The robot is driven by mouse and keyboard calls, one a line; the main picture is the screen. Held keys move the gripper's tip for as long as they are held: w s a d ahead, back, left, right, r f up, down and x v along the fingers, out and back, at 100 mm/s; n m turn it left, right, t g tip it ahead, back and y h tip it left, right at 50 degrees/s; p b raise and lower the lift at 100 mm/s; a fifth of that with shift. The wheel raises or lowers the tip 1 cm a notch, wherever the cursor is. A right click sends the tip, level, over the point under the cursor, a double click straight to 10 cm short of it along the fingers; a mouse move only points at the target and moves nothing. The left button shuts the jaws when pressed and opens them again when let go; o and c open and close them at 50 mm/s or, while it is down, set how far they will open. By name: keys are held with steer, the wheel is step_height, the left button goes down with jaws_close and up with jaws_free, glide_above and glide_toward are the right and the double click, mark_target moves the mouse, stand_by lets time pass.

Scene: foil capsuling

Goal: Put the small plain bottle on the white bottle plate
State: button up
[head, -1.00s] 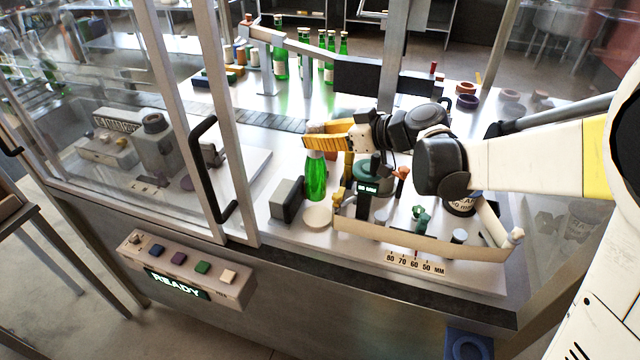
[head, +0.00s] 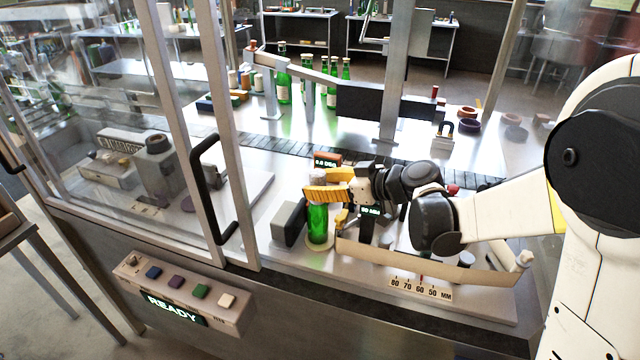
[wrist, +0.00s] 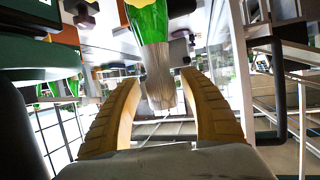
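The small plain green bottle (head: 318,223) stands upright in the head view, its base on the round white bottle plate (head: 320,247). Only the plate's front rim shows. My gripper (head: 318,192) is at the bottle's neck, its yellow fingers reaching in from the right. In the wrist view, the bottle's pale, greyish neck (wrist: 163,88) lies between the two yellow fingers of my gripper (wrist: 161,85). A narrow gap shows on each side of the neck, so the fingers look open around it.
A dark grey block (head: 289,222) stands close left of the bottle. A low beige curved rail (head: 430,272) with a millimetre scale lies to the right. The cabinet's frame post and black door handle (head: 208,185) are further left. Several green bottles (head: 330,85) stand at the back.

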steer(key=shift+r, duration=0.25)
steer(key=p+v, duration=0.3)
steer(key=v, duration=0.9)
steer(key=s+d+f+m+h, duration=0.1)
steer(key=s+d+m+h, duration=0.3)
steer(key=s, duration=0.6)
steer(key=s+d+f+m+h, duration=0.1)
steer(key=s+d+m+h, duration=0.4)
steer(key=s, duration=0.5)
steer(key=shift+s+f+m+g+h+b, duration=0.15)
steer(key=shift+s+m+g+h+b, duration=0.2)
steer(key=shift+m+h, duration=0.7)
